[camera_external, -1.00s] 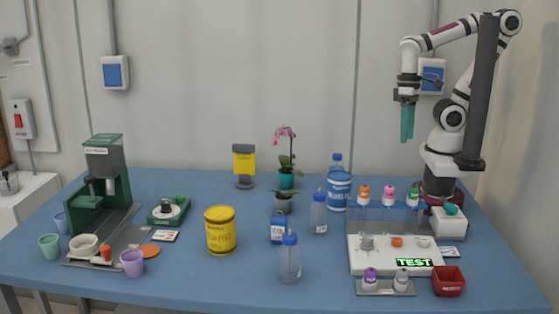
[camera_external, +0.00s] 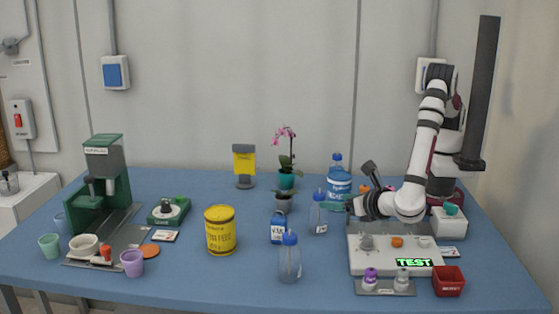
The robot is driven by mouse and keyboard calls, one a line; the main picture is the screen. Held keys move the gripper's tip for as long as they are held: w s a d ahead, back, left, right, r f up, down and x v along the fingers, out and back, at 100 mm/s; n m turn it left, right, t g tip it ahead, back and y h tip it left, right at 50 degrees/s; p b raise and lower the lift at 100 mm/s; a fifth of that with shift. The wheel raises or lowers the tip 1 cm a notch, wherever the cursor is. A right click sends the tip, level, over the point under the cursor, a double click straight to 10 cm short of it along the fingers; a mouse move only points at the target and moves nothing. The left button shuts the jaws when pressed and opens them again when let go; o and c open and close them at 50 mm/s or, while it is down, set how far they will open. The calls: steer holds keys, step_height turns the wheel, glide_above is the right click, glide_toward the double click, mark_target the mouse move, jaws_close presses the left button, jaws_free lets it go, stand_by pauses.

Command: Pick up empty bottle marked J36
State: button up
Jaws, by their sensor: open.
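Two clear bottles with blue caps stand upright on the blue table: one farther back (camera_external: 318,217) and one nearer the front (camera_external: 289,262). Both look empty, but I cannot read a J36 mark on either. I cannot tell whether the fingers touch or surround the bottle. My wrist and forearm hide part of the rack behind.
A blue-and-white labelled bottle (camera_external: 278,230) stands close to the left of the back bottle. A small grey pot (camera_external: 283,203), a potted orchid (camera_external: 286,180) and a large blue-labelled bottle (camera_external: 339,183) stand behind. A yellow tin (camera_external: 220,232) is left; a white test unit (camera_external: 372,262) is right.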

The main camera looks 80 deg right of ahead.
mark_target(319, 213)
steer(key=x, duration=1.1)
steer(key=shift+w+d+f, duration=0.1)
steer(key=shift+w+d, duration=0.05)
steer(key=shift+w, duration=0.1)
jaws_close()
